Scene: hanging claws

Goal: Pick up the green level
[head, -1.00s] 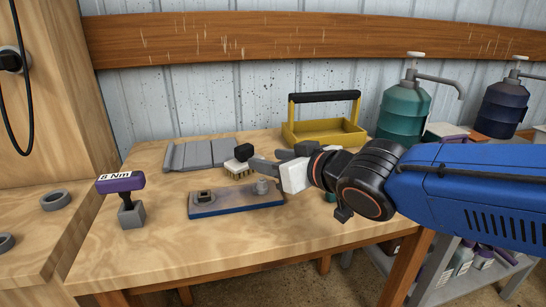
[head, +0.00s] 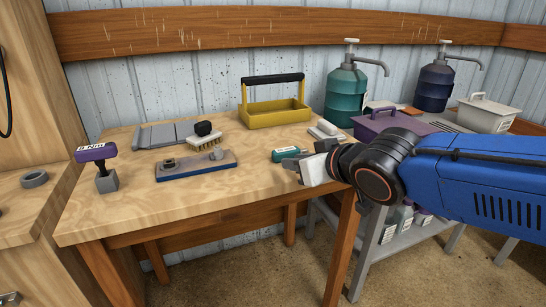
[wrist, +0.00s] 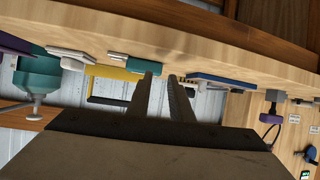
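The green level (head: 292,153) is a small teal block lying on the wooden table's right part, partly hidden by my gripper in the head view. My gripper (head: 291,165) is at the near side of it, over the table's right end. In the wrist view, which is upside down, the green level (wrist: 138,63) lies beyond the left finger's tip. The two fingers (wrist: 162,84) stand apart with nothing between them, so the gripper is open. Whether a finger touches the level I cannot tell.
Near the level are a grey-white tool (head: 325,131), a brush (head: 208,140) and a blue board (head: 197,166). A yellow caddy (head: 275,112) stands behind. A purple toolbox (head: 385,122) and pump bottles are at right. The table's front middle (head: 180,205) is clear.

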